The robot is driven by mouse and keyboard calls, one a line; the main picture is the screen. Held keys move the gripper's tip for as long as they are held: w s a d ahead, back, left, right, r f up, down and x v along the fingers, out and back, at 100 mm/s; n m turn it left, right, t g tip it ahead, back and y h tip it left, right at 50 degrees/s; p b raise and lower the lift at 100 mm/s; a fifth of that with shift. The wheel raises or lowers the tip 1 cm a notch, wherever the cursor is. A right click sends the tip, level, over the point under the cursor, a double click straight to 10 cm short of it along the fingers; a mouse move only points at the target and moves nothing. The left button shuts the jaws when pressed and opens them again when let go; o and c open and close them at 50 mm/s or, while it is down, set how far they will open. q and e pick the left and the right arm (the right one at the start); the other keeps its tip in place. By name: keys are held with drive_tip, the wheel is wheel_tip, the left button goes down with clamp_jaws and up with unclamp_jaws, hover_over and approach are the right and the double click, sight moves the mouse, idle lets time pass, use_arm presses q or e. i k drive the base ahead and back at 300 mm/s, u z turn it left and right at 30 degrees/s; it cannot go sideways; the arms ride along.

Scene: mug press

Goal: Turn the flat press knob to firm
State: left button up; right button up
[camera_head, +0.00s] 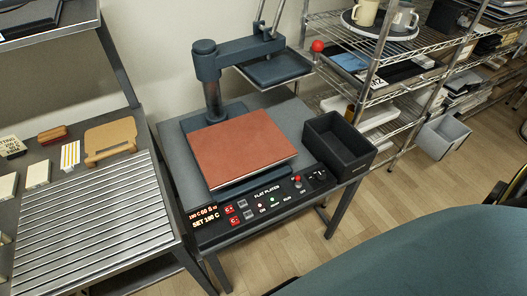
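The flat press (212,70) stands on a grey table, its reddish-brown platen pad (240,147) lying flat and its upper plate (275,70) swung off to the back right. The front control panel (262,208) reads "FLAT PLATEN", with a lit red display (204,217) showing "SET 190 C", red buttons and small lamps. A small red-topped control (297,180) is near the panel's right end. A dark dial with a pale mark (319,175), which looks like the knob, is right of it; its setting is too small to read. Neither gripper is in view.
An open black bin (339,146) stands close behind the panel's right end. A slatted metal rack (85,228) is at left. Wire shelves (420,50) with mugs stand at the back right. A large teal surface (430,235) fills the lower right. Wooden floor shows between.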

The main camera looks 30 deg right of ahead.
sight(321, 177)
drive_tip(key=u, duration=0.9)
drive_tip(key=k, duration=0.65)
drive_tip(key=z, duration=1.05)
